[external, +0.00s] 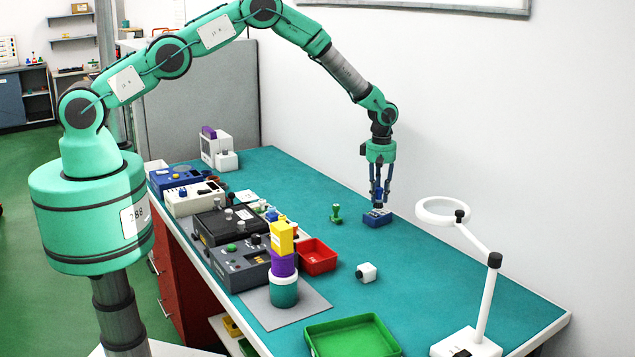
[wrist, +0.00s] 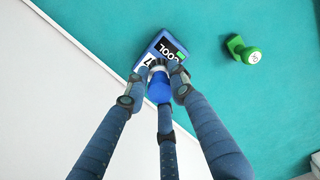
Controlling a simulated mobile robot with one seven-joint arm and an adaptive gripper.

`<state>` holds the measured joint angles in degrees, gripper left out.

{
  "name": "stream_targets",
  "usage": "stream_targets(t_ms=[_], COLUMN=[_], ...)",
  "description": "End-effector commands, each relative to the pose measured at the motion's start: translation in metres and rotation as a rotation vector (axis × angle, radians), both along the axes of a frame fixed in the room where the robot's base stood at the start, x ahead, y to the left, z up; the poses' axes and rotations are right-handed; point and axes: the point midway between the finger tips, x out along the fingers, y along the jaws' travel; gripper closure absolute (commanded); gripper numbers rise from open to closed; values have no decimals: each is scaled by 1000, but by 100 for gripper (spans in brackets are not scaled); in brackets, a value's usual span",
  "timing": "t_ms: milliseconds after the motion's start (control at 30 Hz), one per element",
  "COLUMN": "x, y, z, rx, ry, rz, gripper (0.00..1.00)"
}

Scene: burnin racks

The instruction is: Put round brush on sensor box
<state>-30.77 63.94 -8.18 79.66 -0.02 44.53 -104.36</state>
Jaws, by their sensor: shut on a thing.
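My gripper (external: 379,202) is at the right side of the teal table, pointing down, its fingers closed around a small blue thing, which I take to be the round brush (wrist: 159,88). The fingers hide much of it. The sensor box appears to be the small blue box (external: 376,218) with a dark and white label, directly below my gripper; it also shows in the wrist view (wrist: 156,49). The brush overlaps the box's near end in the wrist view. I cannot tell whether the brush touches the box's top.
A green knobbed thing (external: 336,213) stands left of the box. A white block (external: 366,272), a red bin (external: 318,257) and a green tray (external: 352,338) lie nearer. A magnifier lamp (external: 490,290) stands at right. The wall is close behind the box.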

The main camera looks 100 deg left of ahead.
Motion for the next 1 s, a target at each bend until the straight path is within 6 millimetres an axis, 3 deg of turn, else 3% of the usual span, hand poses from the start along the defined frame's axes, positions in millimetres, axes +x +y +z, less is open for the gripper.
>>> stream_targets(t_ms=[233,733,767,800,833,1000], x=[0,0,0,0,0,0], y=[0,0,0,0,0,0], z=[-18,-24,-23,-23,-23,-22], rx=[-1,0,0,0,0,0], ry=[1,0,0,0,0,0], rz=[0,0,0,0,0,0], gripper=[100,100,70,62,57,57])
